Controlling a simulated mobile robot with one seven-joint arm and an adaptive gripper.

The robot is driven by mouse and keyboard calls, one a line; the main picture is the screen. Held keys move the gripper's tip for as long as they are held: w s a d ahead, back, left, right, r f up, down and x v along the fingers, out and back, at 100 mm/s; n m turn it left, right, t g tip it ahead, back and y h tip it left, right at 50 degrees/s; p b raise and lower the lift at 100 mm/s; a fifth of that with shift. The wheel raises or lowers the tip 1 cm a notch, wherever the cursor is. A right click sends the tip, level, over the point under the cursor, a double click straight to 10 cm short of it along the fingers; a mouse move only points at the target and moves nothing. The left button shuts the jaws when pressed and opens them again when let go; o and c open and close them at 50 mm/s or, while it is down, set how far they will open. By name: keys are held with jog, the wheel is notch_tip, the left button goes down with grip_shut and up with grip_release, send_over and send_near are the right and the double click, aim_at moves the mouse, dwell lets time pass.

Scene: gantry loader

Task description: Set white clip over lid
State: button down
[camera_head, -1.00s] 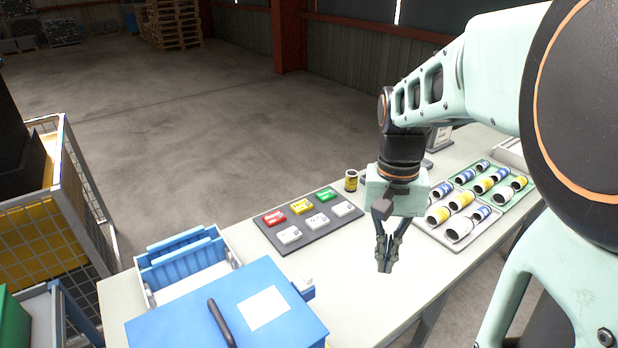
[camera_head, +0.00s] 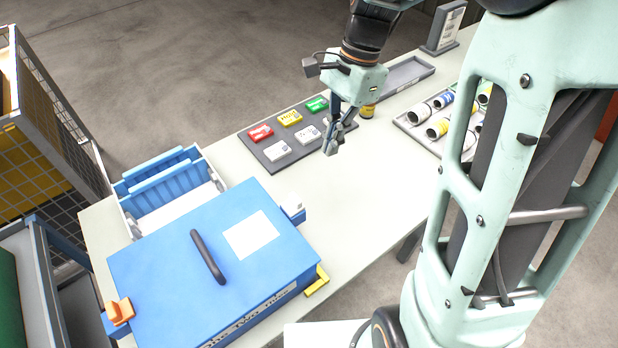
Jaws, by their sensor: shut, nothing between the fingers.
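The blue lid (camera_head: 160,262) with a black handle (camera_head: 207,257) and a white label lies on the box in the lower left. A small white clip (camera_head: 292,204) shows at the lid's right edge, by a blue bracket (camera_head: 296,216); I cannot tell whether it grips the lid. An orange clip (camera_head: 120,311) is at the lid's left edge. My gripper (camera_head: 331,150) points down, shut and empty, in front of the right end of the dark mat in the picture. It is to the right of and beyond the white clip, and hides part of a white block.
The dark mat (camera_head: 291,164) bears red, yellow, green and white blocks. A blue and white bin (camera_head: 127,217) adjoins the box. A yellow corner piece (camera_head: 317,281) lies by the box. A tray of cans (camera_head: 408,126) stands right. The table (camera_head: 370,190) between is clear.

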aim_at(295, 198)
jog(key=s+a+f+p, duration=0.1)
jog(key=s+a+f, duration=0.2)
jog(key=f, duration=0.6)
jog(key=shift+s+a+f, duration=0.3)
jog(key=shift+a, duration=0.85)
jog(key=shift+s+a, duration=0.45)
jog(key=shift+a, duration=0.15)
jog(key=shift+s+a, duration=0.4)
jog(key=shift+a, duration=0.2)
jog(key=shift+d, duration=0.1)
